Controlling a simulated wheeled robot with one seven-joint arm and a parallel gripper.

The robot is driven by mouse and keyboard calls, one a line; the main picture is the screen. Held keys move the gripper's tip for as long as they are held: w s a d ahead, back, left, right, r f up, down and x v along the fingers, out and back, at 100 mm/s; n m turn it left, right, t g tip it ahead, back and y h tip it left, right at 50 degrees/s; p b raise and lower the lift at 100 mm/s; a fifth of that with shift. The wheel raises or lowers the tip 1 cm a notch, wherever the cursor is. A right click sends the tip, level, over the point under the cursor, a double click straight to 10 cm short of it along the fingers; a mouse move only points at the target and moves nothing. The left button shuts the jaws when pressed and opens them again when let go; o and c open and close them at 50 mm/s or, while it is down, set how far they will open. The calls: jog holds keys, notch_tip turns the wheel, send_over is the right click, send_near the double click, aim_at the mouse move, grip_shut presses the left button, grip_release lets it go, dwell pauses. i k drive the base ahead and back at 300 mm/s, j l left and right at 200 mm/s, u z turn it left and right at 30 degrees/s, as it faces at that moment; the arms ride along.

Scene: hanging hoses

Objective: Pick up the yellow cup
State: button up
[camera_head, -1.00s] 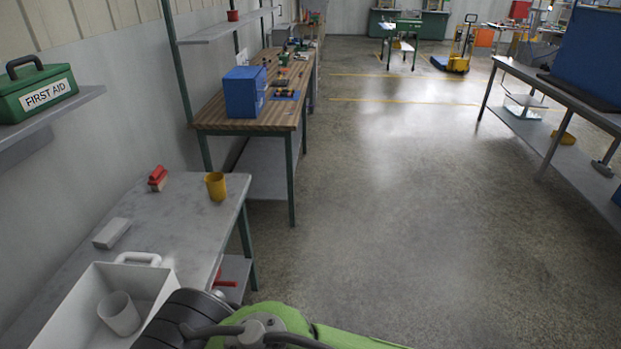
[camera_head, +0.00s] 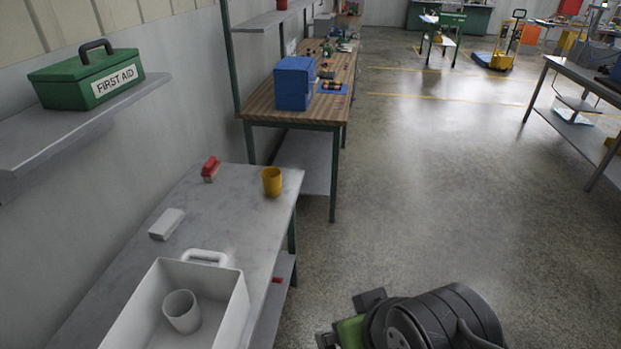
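The yellow cup (camera_head: 272,182) stands upright near the far right corner of the grey table (camera_head: 225,215) on the left. Nothing touches it. Part of my arm shows at the bottom, right of the table. The dark and green end of it (camera_head: 350,322) is low beside the table's right edge, well apart from the cup. The fingertips cannot be made out, so I cannot see whether my gripper is open or shut.
A white tray (camera_head: 241,310) with a white cup (camera_head: 181,311) in it stands at the table's near end. A grey block (camera_head: 167,224) and a red-topped brush (camera_head: 210,170) lie on the table. A green first aid box (camera_head: 90,77) sits on a wall shelf.

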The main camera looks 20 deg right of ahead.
aim_at(272, 183)
jog(key=i+l+u, duration=0.15)
jog(key=i+u, duration=0.3)
jog(key=i+l+u, duration=0.25)
jog(key=u, duration=0.25)
jog(key=i+l+u, duration=0.25)
jog(key=l+u, duration=0.2)
jog(key=i+l+u, duration=0.2)
jog(key=l+u, duration=0.3)
jog(key=j, duration=0.1)
